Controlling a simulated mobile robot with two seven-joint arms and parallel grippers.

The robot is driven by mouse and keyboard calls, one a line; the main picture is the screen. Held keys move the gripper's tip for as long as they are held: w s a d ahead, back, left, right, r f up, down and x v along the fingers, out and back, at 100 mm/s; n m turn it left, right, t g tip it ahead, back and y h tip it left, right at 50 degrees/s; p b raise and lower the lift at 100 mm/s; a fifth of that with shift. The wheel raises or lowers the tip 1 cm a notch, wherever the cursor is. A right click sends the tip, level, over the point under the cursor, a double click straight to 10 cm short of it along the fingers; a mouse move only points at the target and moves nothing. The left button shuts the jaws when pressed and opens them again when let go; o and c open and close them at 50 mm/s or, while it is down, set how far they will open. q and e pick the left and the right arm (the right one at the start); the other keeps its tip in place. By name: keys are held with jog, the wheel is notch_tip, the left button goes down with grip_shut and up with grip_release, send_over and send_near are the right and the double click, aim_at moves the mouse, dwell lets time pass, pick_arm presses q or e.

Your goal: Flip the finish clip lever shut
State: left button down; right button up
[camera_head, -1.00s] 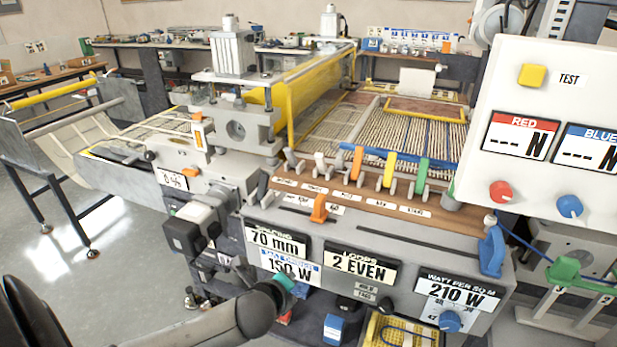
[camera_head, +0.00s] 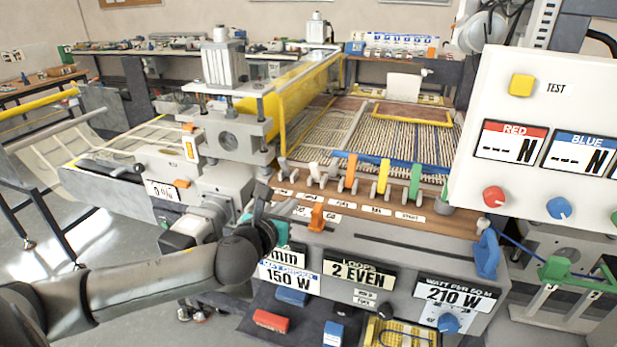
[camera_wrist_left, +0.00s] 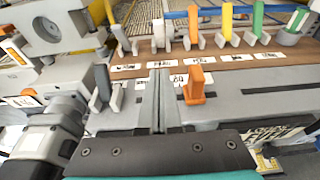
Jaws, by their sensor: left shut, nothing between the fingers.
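My left gripper (camera_wrist_left: 160,85) is shut and empty, its thin grey fingers over the front of the machine. In the head view its arm comes in from the left and the fingers (camera_head: 287,207) are small and partly unclear. A dark grey lever (camera_wrist_left: 103,84) stands upright left of the fingers, and an upright orange lever (camera_wrist_left: 195,88) stands to their right. The orange lever also shows in the head view (camera_head: 316,217). The fingers appear apart from both. The lever labels are too small to read, so I cannot tell which is the finish clip. My right gripper is out of view.
A row of clip levers, grey, orange (camera_head: 348,172), yellow (camera_head: 383,176) and green (camera_head: 415,181), stands behind on the brown strip. A blue lever (camera_head: 487,254) is at the right end. The control panel (camera_head: 545,135) stands at the right.

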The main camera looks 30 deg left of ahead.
pick_arm(q)
jog(key=b, duration=0.1)
send_near(314, 172)
jog(key=f, duration=0.1)
jog(key=w+f, duration=0.2)
jog(key=shift+w+a+f, duration=0.1)
jog(key=shift+a+f, duration=0.2)
jog(key=shift+f, duration=0.05)
jog(key=shift+w+a+r, duration=0.25)
jog(key=shift+w+r, duration=0.4)
jog(key=shift+w, duration=0.25)
jog(key=shift+w+a+r, duration=0.15)
jog(key=shift+w+r, duration=0.2)
jog(key=shift+w, duration=0.4)
jog(key=shift+p, duration=0.3)
